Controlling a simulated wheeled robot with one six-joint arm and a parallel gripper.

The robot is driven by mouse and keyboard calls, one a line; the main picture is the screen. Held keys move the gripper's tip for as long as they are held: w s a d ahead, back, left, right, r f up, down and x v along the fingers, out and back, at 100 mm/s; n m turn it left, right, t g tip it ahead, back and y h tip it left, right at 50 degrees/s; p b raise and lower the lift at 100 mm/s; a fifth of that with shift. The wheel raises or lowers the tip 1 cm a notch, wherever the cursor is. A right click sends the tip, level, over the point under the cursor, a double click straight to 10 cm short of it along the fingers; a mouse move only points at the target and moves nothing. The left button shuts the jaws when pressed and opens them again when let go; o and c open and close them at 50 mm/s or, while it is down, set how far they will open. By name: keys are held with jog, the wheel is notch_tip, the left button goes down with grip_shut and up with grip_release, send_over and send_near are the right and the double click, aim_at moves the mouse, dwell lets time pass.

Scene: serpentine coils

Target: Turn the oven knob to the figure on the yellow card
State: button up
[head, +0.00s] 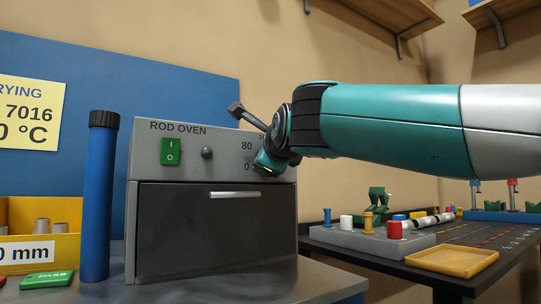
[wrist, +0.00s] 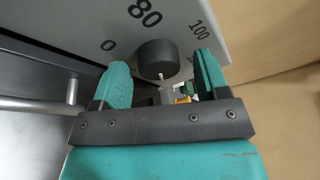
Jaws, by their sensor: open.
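The grey rod oven (head: 215,130) stands on the bench in the head view. Its dark round knob (wrist: 157,56) shows in the wrist view, near the figures 0, 80 and 100; a short white mark is at its lower edge, but I cannot tell which figure it indicates. My gripper (wrist: 162,80) is open, with one teal finger on each side of the knob, apart from it in the picture. In the head view my gripper (head: 268,163) covers the knob. The yellow card (head: 30,112) is cut off at the left edge; only "0 °C" of its figure shows.
The oven has a green switch (head: 172,152), a small grey round part (head: 207,153) and a door handle (head: 235,194). A blue tube (head: 97,200) stands left of it, beside a yellow bin (head: 50,265). A dark table (head: 480,235) with a yellow tray (head: 452,261) is at right.

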jog(key=shift+s, duration=0.1)
jog(key=b+v, duration=0.1)
jog(key=v, duration=1.6)
